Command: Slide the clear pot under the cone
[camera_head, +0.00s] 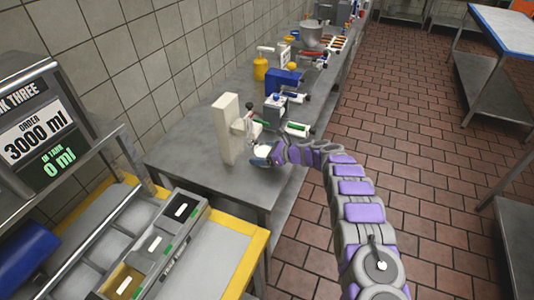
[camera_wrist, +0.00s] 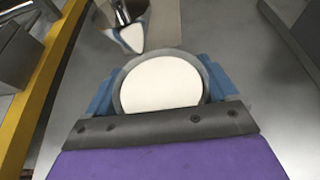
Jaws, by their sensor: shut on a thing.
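My gripper (camera_head: 262,157) is low over the near end of the grey counter, beside an upright cream stand. In the wrist view, its blue fingers (camera_wrist: 160,82) are on both sides of a round pot (camera_wrist: 160,88) and shut on it. The pot has a grey see-through rim and a white round face; its lower part is hidden by my gripper. A pale cone (camera_wrist: 128,36) with a metal rod in it and a white tip hangs just beyond the pot's far rim. Its exact height over the pot cannot be told.
The cream stand (camera_head: 228,130) rises right behind my gripper. A device with a green-marked tube (camera_head: 297,129), a blue device (camera_head: 283,82) and a yellow bottle (camera_head: 260,68) stand farther along the counter (camera_head: 190,150). A yellow-edged bench with grey bins (camera_head: 155,245) is at front left.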

